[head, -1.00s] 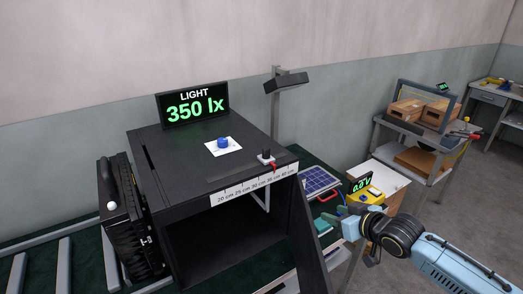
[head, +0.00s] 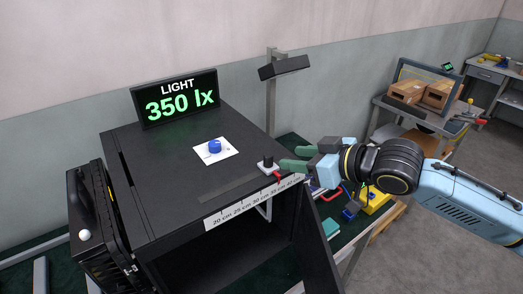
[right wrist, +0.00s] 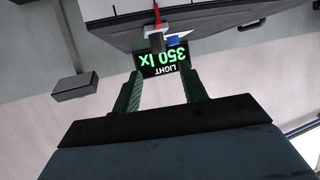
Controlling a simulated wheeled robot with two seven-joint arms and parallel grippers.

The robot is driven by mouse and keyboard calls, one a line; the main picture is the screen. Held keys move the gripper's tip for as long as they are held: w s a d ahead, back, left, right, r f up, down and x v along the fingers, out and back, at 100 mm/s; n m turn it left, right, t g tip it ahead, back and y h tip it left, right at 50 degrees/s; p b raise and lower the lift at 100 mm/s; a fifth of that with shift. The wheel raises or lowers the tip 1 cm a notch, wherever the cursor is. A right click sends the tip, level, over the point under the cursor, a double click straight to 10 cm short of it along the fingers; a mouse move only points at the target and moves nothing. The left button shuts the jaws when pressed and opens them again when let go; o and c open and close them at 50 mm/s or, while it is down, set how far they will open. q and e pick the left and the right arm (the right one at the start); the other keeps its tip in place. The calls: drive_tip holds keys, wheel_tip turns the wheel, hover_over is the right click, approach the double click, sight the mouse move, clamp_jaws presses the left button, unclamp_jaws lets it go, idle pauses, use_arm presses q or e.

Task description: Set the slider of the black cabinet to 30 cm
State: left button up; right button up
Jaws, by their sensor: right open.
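The black cabinet (head: 150,190) has a slider on its top near the front edge. The slider has a black knob (head: 268,162) on a pale carriage with a red pointer (head: 279,179). The pointer stands near the 35 cm mark of the white scale (head: 240,204). My right gripper (head: 288,158) is open and empty, its green fingers just right of the knob and pointing at it. In the right wrist view the knob (right wrist: 157,43) shows upside down beyond the gap between the fingers (right wrist: 161,78). My left gripper is out of view.
A lamp head (head: 284,67) on a post stands behind. The cabinet's open door (head: 320,245) hangs below my right arm. A yellow meter (head: 375,198) is to the right.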

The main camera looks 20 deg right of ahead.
sight(268, 155)
drive_tip(key=x, duration=0.3)
drive_tip(key=shift+w+a, duration=0.15)
drive_tip(key=shift+w, duration=0.05)
drive_tip(key=x, duration=0.6)
drive_tip(key=shift+f+p, duration=0.15)
drive_tip(key=shift+p, duration=0.15)
drive_tip(key=shift+w+a+f, duration=0.1)
drive_tip(key=shift+w+f, duration=0.05)
drive_tip(key=shift+w, duration=0.15)
drive_tip(key=shift+w+a+f, duration=0.15)
drive_tip(key=shift+w+a, duration=0.05)
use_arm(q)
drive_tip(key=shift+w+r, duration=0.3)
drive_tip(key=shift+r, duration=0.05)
use_arm(e)
clamp_jaws()
